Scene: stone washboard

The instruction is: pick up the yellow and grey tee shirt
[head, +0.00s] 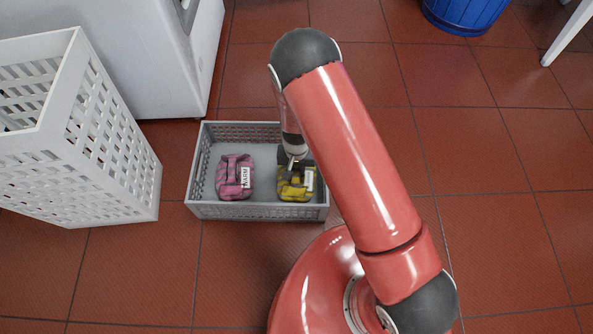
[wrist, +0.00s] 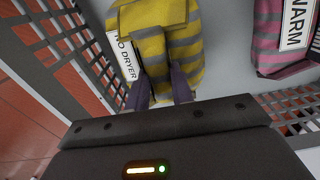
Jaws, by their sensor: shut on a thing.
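The yellow and grey tee shirt (head: 296,184) is a folded striped bundle in the right part of a grey basket (head: 258,212). In the wrist view the shirt (wrist: 190,45) carries a white label reading "NO DRYER". My gripper (wrist: 162,92) is shut on the near edge of the shirt, with a fold of cloth between its two fingers. In the head view my gripper (head: 293,168) is over the shirt's top, partly hidden by my arm. The shirt is still inside the basket; I cannot tell whether it touches the floor of it.
A pink and grey folded garment (head: 235,177) with a "WARM" label lies in the basket's left part. A tall white laundry basket (head: 110,150) stands left, a white appliance (head: 150,60) behind it. A blue bucket (head: 463,12) is at the back right.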

